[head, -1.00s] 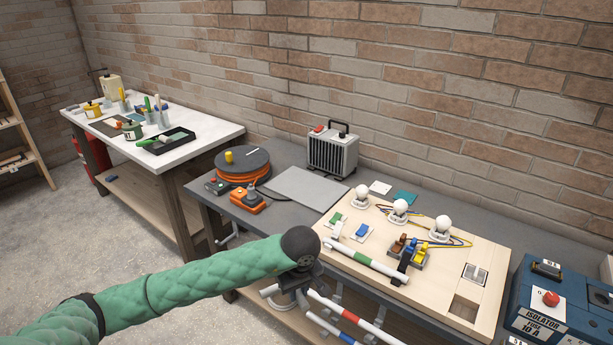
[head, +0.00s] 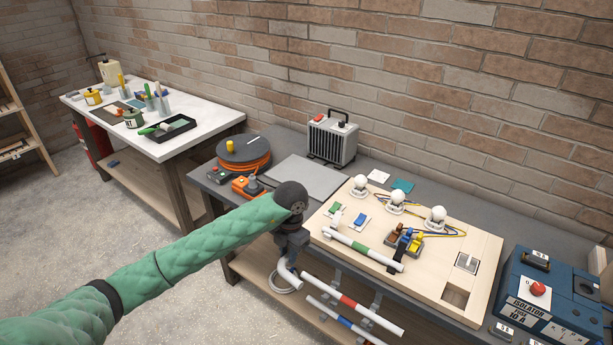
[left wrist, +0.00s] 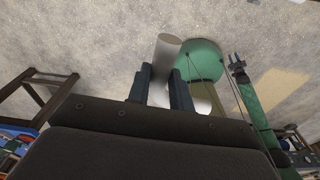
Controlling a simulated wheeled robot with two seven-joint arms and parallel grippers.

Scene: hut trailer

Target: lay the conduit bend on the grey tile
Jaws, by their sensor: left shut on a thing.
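The conduit bend (head: 284,272) is a white curved pipe. My left gripper (head: 290,248) is shut on it, in front of the bench's front edge in the head view. In the left wrist view the bend (left wrist: 166,52) shows as a pale cylinder between the dark fingers (left wrist: 164,85). The grey tile (head: 306,178) lies flat and bare on the bench, beyond and above my left gripper in the picture. The green arm at the right of the left wrist view ends in a small dark gripper (left wrist: 237,63), seemingly my right; its jaws are too small to read.
A cable reel (head: 243,154) and an orange box stand left of the tile, and a heater (head: 332,139) behind it. The wooden board (head: 425,285) with lamps and switches lies to the right.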

